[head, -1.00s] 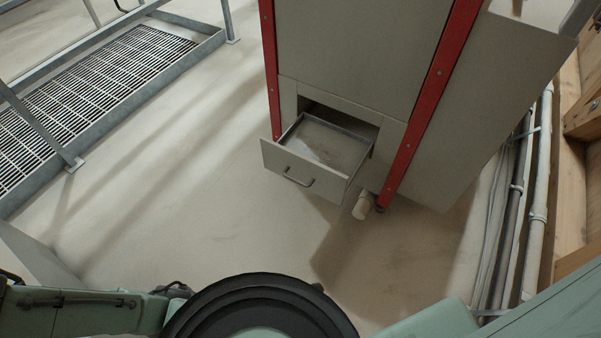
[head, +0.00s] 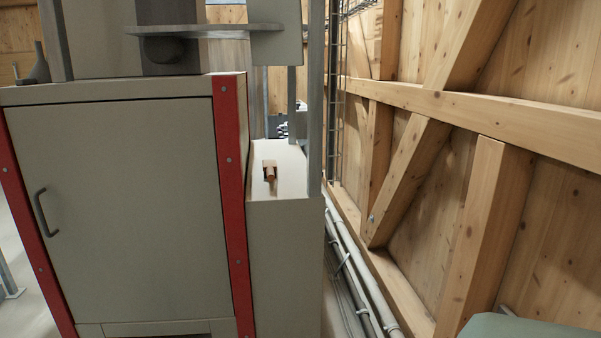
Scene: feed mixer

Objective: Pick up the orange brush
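A small orange-brown object (head: 270,171) lies on the flat top of the narrow beige side box, right of the cabinet. It looks like the orange brush, but it is too small to make out bristles or handle clearly. It appears to lie free, with nothing touching it from above. My gripper is not in view. Only a green part of my own body shows at the bottom right corner.
The beige cabinet (head: 125,205) with red corner posts and a closed, handled door stands left. The side box (head: 284,265) adjoins it. A grey upright post (head: 316,95) rises beside the box top. Pipes (head: 352,265) and a timber-framed wall (head: 470,150) bound the right.

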